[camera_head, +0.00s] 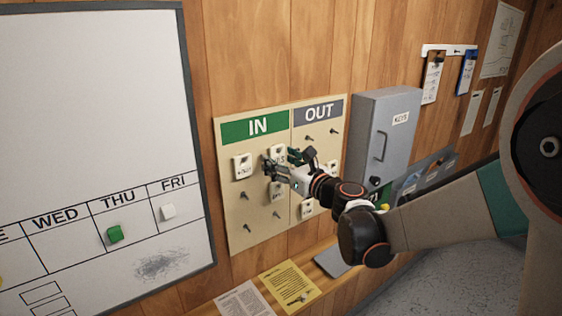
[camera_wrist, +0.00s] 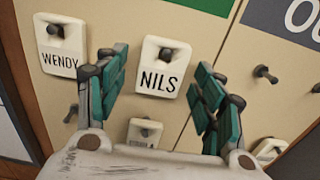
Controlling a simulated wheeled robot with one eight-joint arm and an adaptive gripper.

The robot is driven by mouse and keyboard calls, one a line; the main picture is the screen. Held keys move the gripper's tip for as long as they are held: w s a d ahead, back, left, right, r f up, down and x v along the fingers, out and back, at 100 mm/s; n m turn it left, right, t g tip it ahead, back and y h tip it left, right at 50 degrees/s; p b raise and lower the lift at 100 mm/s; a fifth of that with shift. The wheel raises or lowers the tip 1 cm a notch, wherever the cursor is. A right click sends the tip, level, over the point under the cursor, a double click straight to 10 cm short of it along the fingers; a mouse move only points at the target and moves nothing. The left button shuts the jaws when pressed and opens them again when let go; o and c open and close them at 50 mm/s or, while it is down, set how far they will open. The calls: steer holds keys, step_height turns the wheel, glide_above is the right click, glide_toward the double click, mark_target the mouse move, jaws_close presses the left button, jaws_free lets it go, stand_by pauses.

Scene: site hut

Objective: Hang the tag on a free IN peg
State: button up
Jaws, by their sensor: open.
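The tag board (camera_head: 236,215) has a green IN half and a grey OUT half. A white tag marked NILS (camera_wrist: 160,80) sits at an upper IN peg, whose dark end shows at its hole. My gripper (camera_head: 276,165) is open in front of it; in the wrist view its fingers (camera_wrist: 163,90) stand on either side of the tag, with gaps. A WENDY tag (camera_wrist: 60,62) hangs to its left, and another IN tag (camera_wrist: 143,134) hangs below, partly hidden. Bare IN pegs show at the left (camera_head: 245,196) and lower down (camera_head: 247,227).
The OUT half has bare pegs (camera_head: 309,138) and a tag (camera_head: 307,209) low down. A grey key cabinet (camera_head: 399,118) juts out to the right. A whiteboard (camera_head: 90,90) is at left. Papers (camera_head: 288,286) lie on the ledge below.

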steer(key=v, duration=1.1)
steer(key=s+d+f+n+g+h+b, duration=0.1)
steer(key=s+f+n+g+h+b, duration=0.45)
steer(key=s+f+n, duration=0.95)
steer(key=s+d+f+n+g+h+b, duration=0.2)
steer(key=s+d+f+n+h+b, duration=0.2)
steer(key=s+d+f+n+b, duration=0.3)
steer(key=s+d+n, duration=0.4)
steer(key=n, duration=0.3)
steer(key=shift+h, duration=0.25)
